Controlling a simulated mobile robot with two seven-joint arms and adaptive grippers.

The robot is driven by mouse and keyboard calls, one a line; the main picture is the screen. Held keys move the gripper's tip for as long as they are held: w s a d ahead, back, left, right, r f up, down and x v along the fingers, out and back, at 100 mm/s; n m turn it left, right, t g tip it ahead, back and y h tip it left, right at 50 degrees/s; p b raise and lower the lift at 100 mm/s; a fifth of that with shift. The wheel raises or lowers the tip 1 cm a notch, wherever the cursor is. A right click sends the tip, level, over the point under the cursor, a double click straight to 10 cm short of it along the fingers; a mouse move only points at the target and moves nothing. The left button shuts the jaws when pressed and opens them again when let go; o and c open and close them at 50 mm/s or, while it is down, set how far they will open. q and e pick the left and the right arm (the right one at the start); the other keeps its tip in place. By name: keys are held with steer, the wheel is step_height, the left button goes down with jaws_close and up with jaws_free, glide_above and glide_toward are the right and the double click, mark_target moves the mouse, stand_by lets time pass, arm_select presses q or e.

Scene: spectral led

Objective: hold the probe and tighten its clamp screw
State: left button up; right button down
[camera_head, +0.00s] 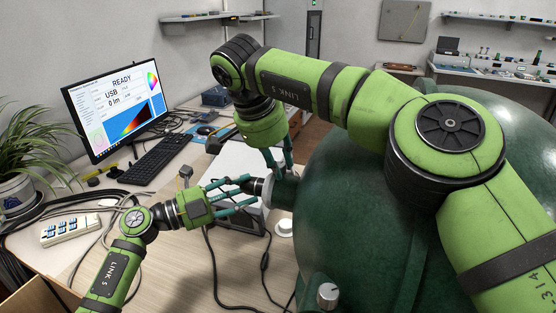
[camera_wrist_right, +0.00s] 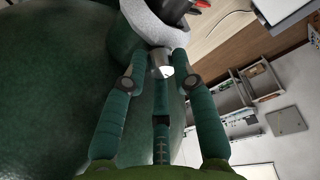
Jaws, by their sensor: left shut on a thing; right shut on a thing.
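The probe (camera_head: 257,187) is a dark, short cylinder at the port on the left side of the big dark green sphere (camera_head: 345,190). My left gripper (camera_head: 248,187) comes in from the left and is shut around the probe. My right gripper (camera_head: 281,173) reaches down from above beside the port. In the right wrist view its teal fingers (camera_wrist_right: 160,72) are closed on the small silver clamp screw (camera_wrist_right: 161,63), next to a pale ring (camera_wrist_right: 150,22) on the sphere. Part of the probe shows dark at the top there. The screw is hidden by my fingers in the head view.
A monitor (camera_head: 117,106) reading READY, a keyboard (camera_head: 158,158) and a plant (camera_head: 30,150) stand on the desk at left. A white power strip (camera_head: 70,230) and loose cables lie near my left arm. A silver knob (camera_head: 328,295) sits low on the sphere.

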steer(key=shift+w+d+r+m+h, duration=0.1)
steer(key=shift+w+m+h, duration=0.1)
steer(key=shift+m, duration=0.35)
steer(key=shift+w+r+m+h, duration=0.1)
steer(key=shift+m+h, duration=0.1)
steer(key=shift+m, duration=0.35)
steer(key=c, duration=1)
jaws_free()
steer(key=shift+f, duration=0.1)
steer(key=shift+c, duration=0.2)
steer(key=shift+s+g, duration=0.1)
steer(key=shift+g, duration=0.2)
